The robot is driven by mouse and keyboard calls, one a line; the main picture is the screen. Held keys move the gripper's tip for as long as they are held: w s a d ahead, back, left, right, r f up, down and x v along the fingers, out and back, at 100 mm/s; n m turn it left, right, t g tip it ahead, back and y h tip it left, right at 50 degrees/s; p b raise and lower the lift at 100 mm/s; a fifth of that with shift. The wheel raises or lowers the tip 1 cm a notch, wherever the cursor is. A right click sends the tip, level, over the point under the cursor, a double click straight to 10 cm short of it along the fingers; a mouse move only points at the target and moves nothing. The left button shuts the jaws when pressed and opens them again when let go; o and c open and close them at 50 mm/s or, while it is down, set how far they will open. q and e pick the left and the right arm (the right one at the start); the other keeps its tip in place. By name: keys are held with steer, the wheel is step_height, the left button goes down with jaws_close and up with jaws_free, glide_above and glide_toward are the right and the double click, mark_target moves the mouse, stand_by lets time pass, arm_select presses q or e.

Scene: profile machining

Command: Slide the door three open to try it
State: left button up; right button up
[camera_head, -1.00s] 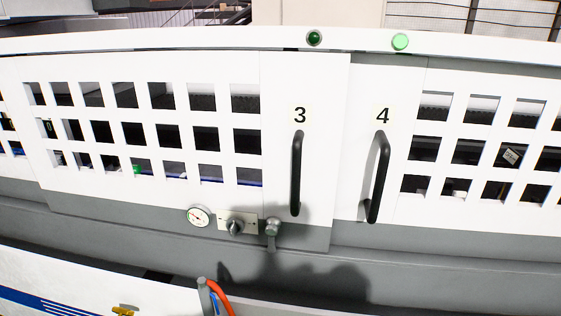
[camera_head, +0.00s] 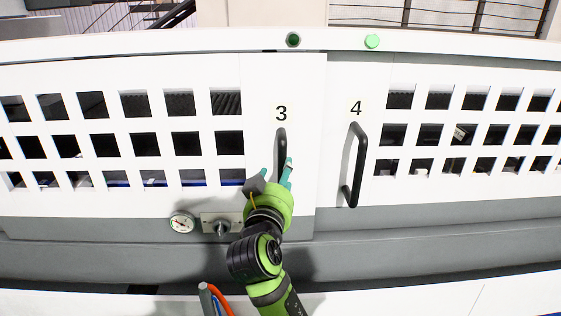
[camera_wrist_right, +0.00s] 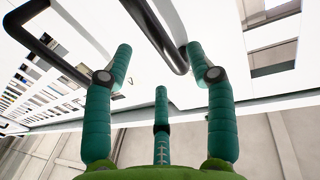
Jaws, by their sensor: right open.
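Door three (camera_head: 300,90) is the white sliding panel marked 3, with square openings to its left; it stands beside door four (camera_head: 350,80) and looks closed. Its black vertical bar handle (camera_head: 282,143) is partly hidden behind my right gripper (camera_head: 273,176). That gripper is open, its teal fingers at the lower part of the handle. In the right wrist view, the open gripper (camera_wrist_right: 155,65) has the near black handle (camera_wrist_right: 157,38) reaching between its fingertips, close to the right-hand finger. Contact is unclear. My left gripper is not in view.
Door four's black handle (camera_head: 355,165) stands just right. A round gauge (camera_head: 181,223) and a switch plate (camera_head: 210,222) sit below door three, close to my right arm. A dark green button (camera_head: 293,40) and a lit green one (camera_head: 373,41) are on the top rail.

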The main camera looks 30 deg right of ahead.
steer(key=p+x, duration=0.2)
steer(key=x, duration=0.4)
steer(key=shift+d+p, duration=0.25)
steer(key=shift+p, duration=0.1)
steer(key=shift+w+f, duration=0.1)
steer(key=shift+f, duration=0.05)
jaws_close()
